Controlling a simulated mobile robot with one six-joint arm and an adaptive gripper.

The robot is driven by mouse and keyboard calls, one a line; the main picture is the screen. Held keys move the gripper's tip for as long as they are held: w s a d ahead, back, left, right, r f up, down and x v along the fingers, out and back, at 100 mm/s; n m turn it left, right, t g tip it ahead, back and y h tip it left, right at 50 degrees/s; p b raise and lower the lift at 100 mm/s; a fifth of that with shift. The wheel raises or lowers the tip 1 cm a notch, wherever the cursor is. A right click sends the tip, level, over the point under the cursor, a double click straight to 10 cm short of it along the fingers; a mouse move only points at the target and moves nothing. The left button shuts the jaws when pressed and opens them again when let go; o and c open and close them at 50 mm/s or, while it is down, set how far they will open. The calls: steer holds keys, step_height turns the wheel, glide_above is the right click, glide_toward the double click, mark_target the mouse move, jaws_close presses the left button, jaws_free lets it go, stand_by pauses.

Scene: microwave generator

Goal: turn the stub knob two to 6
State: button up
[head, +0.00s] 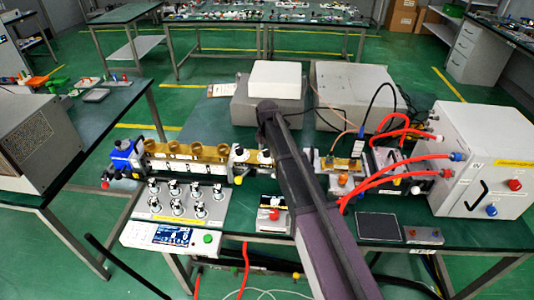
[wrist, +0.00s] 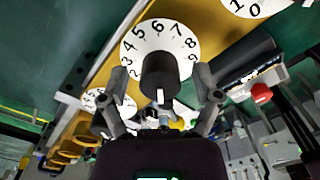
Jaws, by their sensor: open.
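In the wrist view a black round knob (wrist: 159,72) stands up from a white number dial (wrist: 140,48). The 6 is at the dial's upper edge in the picture. A short white mark shows on the knob's lower side. My gripper (wrist: 161,80) is open, with one finger left and one right of the knob, apart from it as far as I can see. In the head view my arm covers my gripper and this knob. I cannot tell from the labels which stub number this is.
Another dial (wrist: 95,101) is at the left and a third (wrist: 250,6) at the upper right, near a black cylinder (wrist: 245,62). In the head view the brass waveguide line (head: 190,152) runs across the green table, with a white box (head: 482,160) and red cables (head: 395,172) at the right.

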jaws_close()
